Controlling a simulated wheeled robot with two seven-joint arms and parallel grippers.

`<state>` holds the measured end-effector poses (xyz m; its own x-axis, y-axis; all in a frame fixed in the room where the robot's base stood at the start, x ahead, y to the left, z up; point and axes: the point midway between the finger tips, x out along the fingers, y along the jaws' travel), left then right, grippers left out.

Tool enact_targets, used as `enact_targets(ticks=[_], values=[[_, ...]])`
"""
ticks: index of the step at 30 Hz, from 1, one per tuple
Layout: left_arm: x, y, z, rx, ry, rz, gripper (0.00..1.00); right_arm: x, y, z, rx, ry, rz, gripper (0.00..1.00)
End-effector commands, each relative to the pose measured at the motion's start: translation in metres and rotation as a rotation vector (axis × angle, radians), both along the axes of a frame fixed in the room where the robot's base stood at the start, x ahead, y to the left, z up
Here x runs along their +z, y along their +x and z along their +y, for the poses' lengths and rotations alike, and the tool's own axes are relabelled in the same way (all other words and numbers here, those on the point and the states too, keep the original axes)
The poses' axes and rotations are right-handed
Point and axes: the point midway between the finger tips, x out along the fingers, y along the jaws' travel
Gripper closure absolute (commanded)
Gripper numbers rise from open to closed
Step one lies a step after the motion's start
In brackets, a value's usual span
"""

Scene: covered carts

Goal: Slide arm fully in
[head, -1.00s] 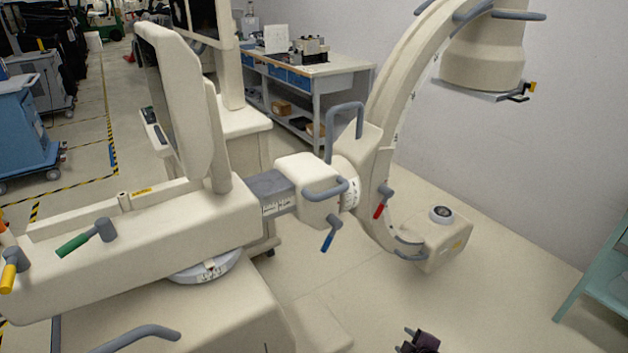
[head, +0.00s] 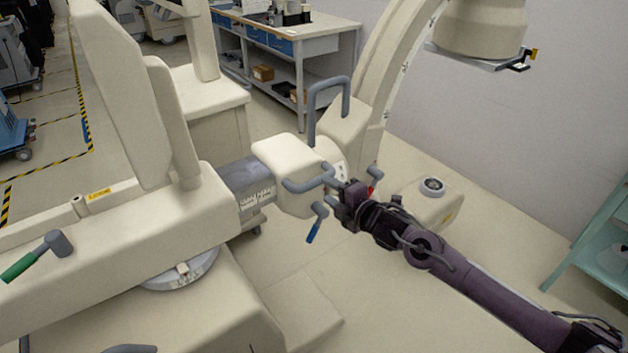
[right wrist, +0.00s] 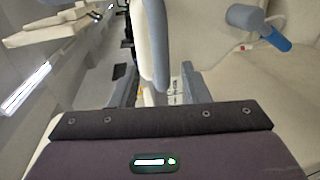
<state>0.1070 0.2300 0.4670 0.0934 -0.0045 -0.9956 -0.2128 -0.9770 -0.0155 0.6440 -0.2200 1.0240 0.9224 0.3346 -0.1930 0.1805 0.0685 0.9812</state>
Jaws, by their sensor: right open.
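The slide arm is a cream housing (head: 278,160) on a grey bar (head: 243,172) with a white scale, which comes out of the cream column body (head: 150,225). Part of the bar shows. A grey loop handle (head: 303,186) sits on the housing's front. My right gripper (head: 332,190) is open at the right end of this handle; I cannot tell whether it touches. The left gripper is out of view.
A blue-tipped lever (head: 315,226) hangs just below the handle and also shows in the right wrist view (right wrist: 270,32). A red-tipped lever (head: 372,187) is close behind my gripper. The C-shaped arm (head: 385,75) rises behind. A green shelf (head: 600,240) stands at right.

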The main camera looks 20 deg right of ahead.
Motion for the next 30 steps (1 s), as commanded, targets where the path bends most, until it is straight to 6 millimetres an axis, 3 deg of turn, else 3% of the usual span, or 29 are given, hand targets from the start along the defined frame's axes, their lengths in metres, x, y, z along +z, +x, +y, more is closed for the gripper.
enact_targets(ticks=[18, 30], values=[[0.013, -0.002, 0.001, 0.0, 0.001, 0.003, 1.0, -0.009, 0.049, 0.018, -0.001, 0.003, 0.001, 0.58], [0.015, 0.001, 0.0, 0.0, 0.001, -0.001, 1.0, -0.012, 0.06, 0.022, 0.001, 0.002, 0.001, 0.58]])
